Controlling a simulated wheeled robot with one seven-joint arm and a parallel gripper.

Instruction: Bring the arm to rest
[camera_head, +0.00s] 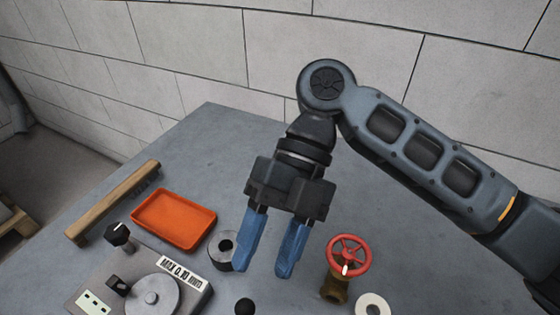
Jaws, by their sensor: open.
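My gripper (267,265) has two blue fingers spread apart with nothing between them. It points down over the grey table (210,135), between a dark grey ring (217,252) on its left and a red-wheeled valve (348,254) on its right. The left finger partly covers the ring in this view. My arm comes in from the right edge and bends at a joint above the gripper. I cannot tell how high the fingertips are above the table.
An orange tray (174,219) lies left of the gripper, and a wooden bar (113,202) lies beyond it. A device labelled MAX 0.10 (140,285) stands at the front left. A black ball knob (245,307) and a white ring (373,304) are at the front. A block wall (190,50) stands behind.

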